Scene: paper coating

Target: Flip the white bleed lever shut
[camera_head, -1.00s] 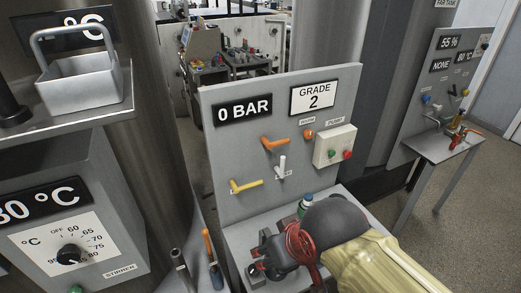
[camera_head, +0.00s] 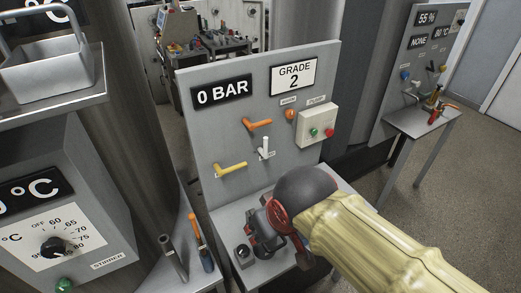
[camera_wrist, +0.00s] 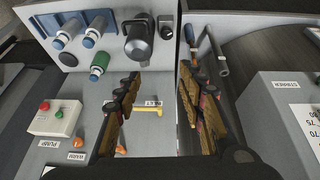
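The white bleed lever (camera_head: 264,146) is on the grey upright panel (camera_head: 202,125) in the camera_head view. Its handle points up, and a small label is beside it. An orange lever (camera_head: 257,124) is just above it and a yellow lever (camera_head: 231,169) is below it to the left. My gripper (camera_head: 262,232) is low in front of the panel, below the levers, and touches none of them that I can see. In the wrist view my gripper (camera_wrist: 155,105) is open and empty, with the yellow lever (camera_wrist: 148,108) seen between its fingers. I cannot make out the white lever there.
A pump box (camera_head: 317,126) with green and red buttons is right of the levers. The panel's bench (camera_head: 228,215) is below. Pipes and valves (camera_wrist: 90,38) show in the wrist view. A dial unit (camera_head: 50,215) stands left, and a small side table (camera_head: 425,120) stands right.

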